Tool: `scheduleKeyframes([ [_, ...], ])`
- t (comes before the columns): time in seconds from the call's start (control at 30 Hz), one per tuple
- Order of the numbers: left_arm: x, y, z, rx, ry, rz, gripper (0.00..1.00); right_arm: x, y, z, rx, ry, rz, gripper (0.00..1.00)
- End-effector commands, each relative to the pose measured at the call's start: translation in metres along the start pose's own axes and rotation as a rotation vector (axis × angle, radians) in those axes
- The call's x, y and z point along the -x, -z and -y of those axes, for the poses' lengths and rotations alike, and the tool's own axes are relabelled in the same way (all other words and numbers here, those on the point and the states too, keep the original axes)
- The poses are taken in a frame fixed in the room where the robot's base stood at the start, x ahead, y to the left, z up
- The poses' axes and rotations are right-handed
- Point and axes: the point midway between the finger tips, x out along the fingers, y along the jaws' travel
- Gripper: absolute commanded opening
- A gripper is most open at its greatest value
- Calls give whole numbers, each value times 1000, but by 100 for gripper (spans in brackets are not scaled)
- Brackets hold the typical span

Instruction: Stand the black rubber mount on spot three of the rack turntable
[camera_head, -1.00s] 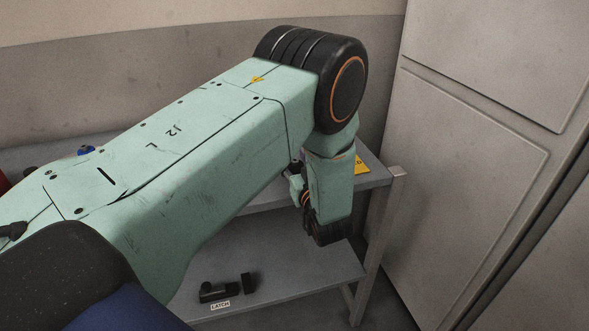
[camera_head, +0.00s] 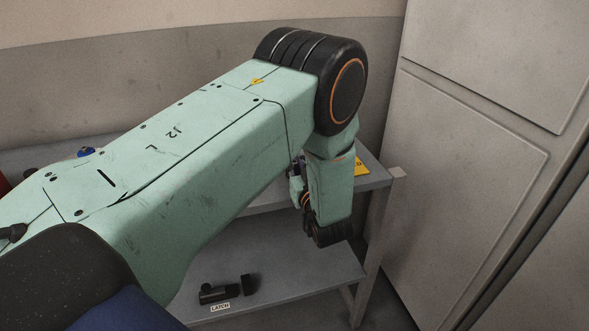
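My own green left arm fills the left and middle of the head view, and its wrist bends down over the right end of the grey rack (camera_head: 375,185). The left gripper is hidden behind the arm, so I cannot see its fingers or whether it holds anything. My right gripper is not in view. I cannot make out the black rubber mount or the turntable with its spots; the arm covers much of the upper shelf.
On the lower shelf (camera_head: 290,280) lie black latch parts (camera_head: 215,292) behind a white "LATCH" label (camera_head: 220,308). A yellow label (camera_head: 362,168) is at the upper shelf's right end. A blue item (camera_head: 86,152) shows beyond the arm. A tall pale cabinet (camera_head: 470,150) stands right.

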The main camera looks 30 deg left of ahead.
Motion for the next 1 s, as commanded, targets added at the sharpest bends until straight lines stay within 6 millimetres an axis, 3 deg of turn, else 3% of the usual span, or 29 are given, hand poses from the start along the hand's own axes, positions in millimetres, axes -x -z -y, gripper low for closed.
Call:
scheduleKeyframes([
  [0.23, 0, 10, 0, 1, -1, -1, 0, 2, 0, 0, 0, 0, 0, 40],
  [0.7, 0, 91, 0, 1, -1, -1, 0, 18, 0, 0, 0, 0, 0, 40],
  [1.0, 0, 103, 0, 1, 0, -1, 0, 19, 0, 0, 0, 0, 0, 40],
])
